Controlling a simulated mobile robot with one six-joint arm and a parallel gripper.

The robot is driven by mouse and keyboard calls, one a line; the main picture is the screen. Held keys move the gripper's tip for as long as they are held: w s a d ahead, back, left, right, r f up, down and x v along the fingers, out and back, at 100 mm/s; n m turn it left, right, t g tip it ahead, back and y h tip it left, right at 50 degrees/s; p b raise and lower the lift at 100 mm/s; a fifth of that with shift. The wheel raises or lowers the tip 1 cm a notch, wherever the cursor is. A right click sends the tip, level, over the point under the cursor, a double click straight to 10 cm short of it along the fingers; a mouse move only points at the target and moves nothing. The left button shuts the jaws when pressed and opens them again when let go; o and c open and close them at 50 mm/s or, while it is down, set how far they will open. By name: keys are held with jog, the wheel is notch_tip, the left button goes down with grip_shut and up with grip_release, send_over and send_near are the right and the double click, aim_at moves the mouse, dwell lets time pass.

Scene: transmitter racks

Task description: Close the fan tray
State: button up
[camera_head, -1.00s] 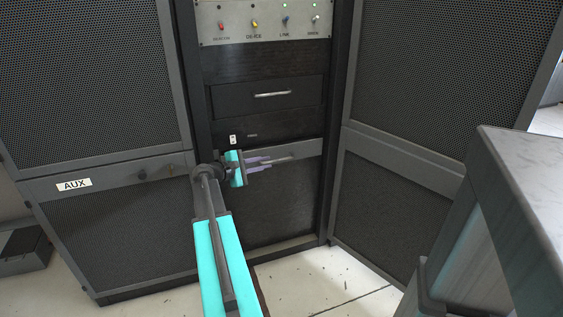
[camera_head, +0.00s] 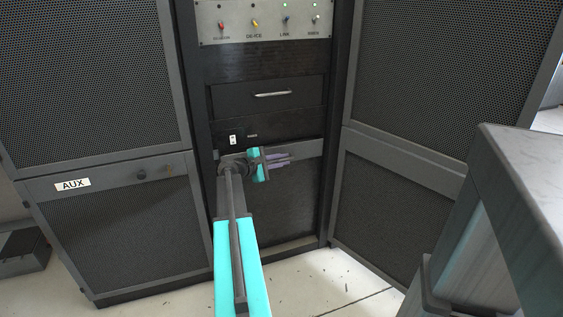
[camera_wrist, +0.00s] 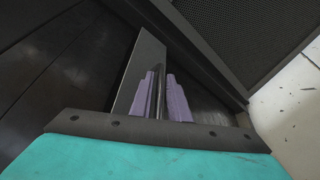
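A low tray with a grey front strip (camera_head: 313,147), which I take to be the fan tray, is in the dark rack in the head view. How far it stands out is hard to tell. My gripper (camera_head: 284,159) is in front of this strip, its two purple fingers pointing right along it. In the wrist view the fingers of my gripper (camera_wrist: 160,95) stand slightly apart, with a shiny bar, apparently the handle, between them. The grey front (camera_wrist: 141,68) lies just beyond. Whether the fingers press on the bar is not clear. My wrist hides the strip's left part.
Above is a closed-looking drawer with a handle (camera_head: 273,94), and a switch panel (camera_head: 265,22) higher up. A mesh door (camera_head: 400,190) stands to the right, the AUX cabinet (camera_head: 110,215) to the left. A grey cabinet (camera_head: 520,200) fills the right foreground.

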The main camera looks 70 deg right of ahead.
grip_shut()
dwell(1.4)
